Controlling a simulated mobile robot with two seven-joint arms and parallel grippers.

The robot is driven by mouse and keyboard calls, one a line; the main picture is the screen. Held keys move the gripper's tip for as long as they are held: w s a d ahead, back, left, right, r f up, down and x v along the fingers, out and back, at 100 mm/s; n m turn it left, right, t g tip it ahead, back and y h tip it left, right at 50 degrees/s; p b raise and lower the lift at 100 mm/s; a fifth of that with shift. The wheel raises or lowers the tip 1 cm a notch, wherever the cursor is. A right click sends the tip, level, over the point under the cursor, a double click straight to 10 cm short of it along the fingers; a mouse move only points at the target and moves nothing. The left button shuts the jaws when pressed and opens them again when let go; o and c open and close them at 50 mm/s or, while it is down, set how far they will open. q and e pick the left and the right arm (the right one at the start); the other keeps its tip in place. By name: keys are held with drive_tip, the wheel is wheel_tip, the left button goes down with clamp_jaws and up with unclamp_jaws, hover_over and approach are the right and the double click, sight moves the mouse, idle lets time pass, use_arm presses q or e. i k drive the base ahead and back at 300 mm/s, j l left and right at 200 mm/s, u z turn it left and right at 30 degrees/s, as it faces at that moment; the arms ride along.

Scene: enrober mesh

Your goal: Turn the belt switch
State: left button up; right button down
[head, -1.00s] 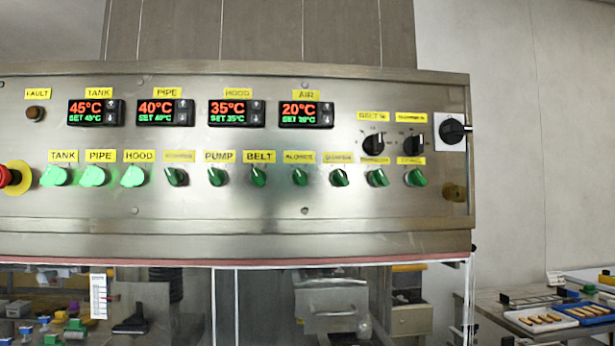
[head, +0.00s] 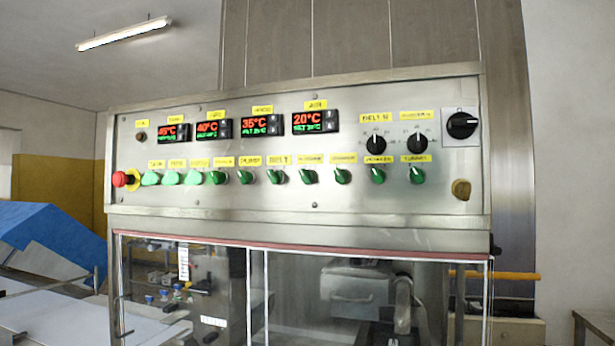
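The belt switch (head: 274,177) is a small green rotary knob under a yellow BELT label (head: 278,160). It sits in the lower row of green switches on the steel control panel (head: 350,205), just right of the pump switch (head: 245,177). Its exact pointing angle is too small to tell. A separate black dial (head: 375,143) under another belt label is higher up at the right. Neither of my grippers is in view.
A red emergency button (head: 122,179) is at the panel's left end. A black main switch (head: 461,126) is at its right. Clear enclosure windows (head: 330,280) lie below. A blue sloped cover (head: 62,245) and a pale conveyor surface (head: 60,312) are at the left.

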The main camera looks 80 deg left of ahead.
sight(275, 177)
drive_tip(key=i+l+u, duration=0.1)
drive_tip(key=i+l, duration=0.15)
drive_tip(key=l, duration=0.15)
drive_tip(key=u, duration=1.35)
